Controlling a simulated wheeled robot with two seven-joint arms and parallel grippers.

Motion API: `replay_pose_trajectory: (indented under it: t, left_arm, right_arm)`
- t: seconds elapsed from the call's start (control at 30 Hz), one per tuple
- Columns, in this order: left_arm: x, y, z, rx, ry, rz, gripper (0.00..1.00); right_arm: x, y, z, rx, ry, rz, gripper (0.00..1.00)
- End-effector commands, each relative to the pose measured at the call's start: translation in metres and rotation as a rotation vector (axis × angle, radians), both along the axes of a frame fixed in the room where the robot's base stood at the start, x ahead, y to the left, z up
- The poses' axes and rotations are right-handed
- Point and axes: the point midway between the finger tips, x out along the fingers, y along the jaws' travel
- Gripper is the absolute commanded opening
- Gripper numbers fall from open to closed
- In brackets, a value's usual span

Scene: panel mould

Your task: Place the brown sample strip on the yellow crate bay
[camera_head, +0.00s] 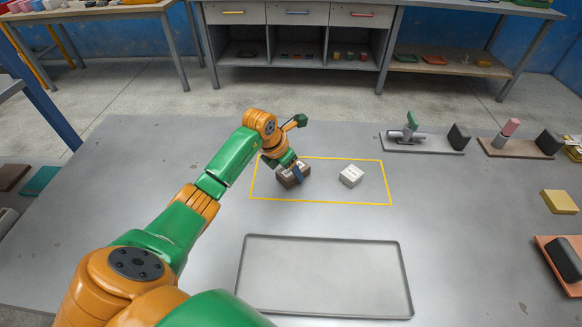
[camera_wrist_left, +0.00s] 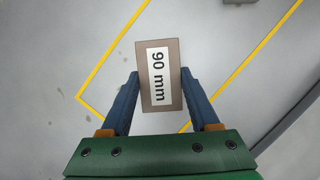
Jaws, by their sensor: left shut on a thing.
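The brown sample strip (camera_head: 291,177) is a small block with a white label reading "90 mm", clear in the left wrist view (camera_wrist_left: 173,97). My left gripper (camera_head: 290,168) is shut on it, with blue fingers on its two long sides in the left wrist view (camera_wrist_left: 159,85). The yellow crate bay (camera_head: 389,182) appears as a yellow-outlined rectangle on the grey table. The strip is over the left part of this outline; I cannot tell whether it touches the table. A pale block (camera_head: 350,176) sits inside the outline to the right. My right gripper is not in view.
An empty grey tray (camera_head: 403,280) lies in front of the outline. Fixtures on a grey plate (camera_head: 440,145) and a brown plate (camera_head: 515,150) stand at the back right. A yellow block (camera_head: 559,201) and an orange tray (camera_head: 570,285) are at the right. Table left of the outline is clear.

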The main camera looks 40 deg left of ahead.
Motion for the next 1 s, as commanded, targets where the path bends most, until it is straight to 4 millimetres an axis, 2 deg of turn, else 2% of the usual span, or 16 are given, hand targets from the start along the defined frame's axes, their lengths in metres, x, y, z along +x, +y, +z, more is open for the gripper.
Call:
replay_pose_trajectory:
  t: [0.17,0.2,0.27,0.3,0.53,0.67,0.77,1.0]
  left_arm:
    - [0.000,0.000,-0.005,0.000,0.000,0.000,0.00]
    - [0.000,0.000,-0.003,0.000,0.000,0.000,0.73]
    - [0.000,0.000,-0.003,-0.001,0.000,0.000,0.89]
    - [0.000,0.000,-0.003,-0.001,0.000,0.000,0.92]
    - [0.000,0.000,-0.002,-0.001,0.000,0.000,0.92]
    - [-0.001,0.001,0.006,0.000,-0.002,0.000,0.92]
    - [-0.009,0.003,0.025,0.003,-0.005,0.001,0.92]
    - [-0.033,0.009,0.086,0.004,-0.005,0.001,0.92]
  right_arm:
    - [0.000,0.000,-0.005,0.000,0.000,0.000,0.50]
    - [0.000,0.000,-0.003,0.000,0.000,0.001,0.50]
    - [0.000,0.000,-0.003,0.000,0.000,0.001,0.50]
    - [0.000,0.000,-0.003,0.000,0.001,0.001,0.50]
    - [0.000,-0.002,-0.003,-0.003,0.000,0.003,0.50]
    - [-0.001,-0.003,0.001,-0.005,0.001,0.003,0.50]
    - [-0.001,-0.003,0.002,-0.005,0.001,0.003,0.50]
    - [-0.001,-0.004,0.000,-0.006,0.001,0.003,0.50]
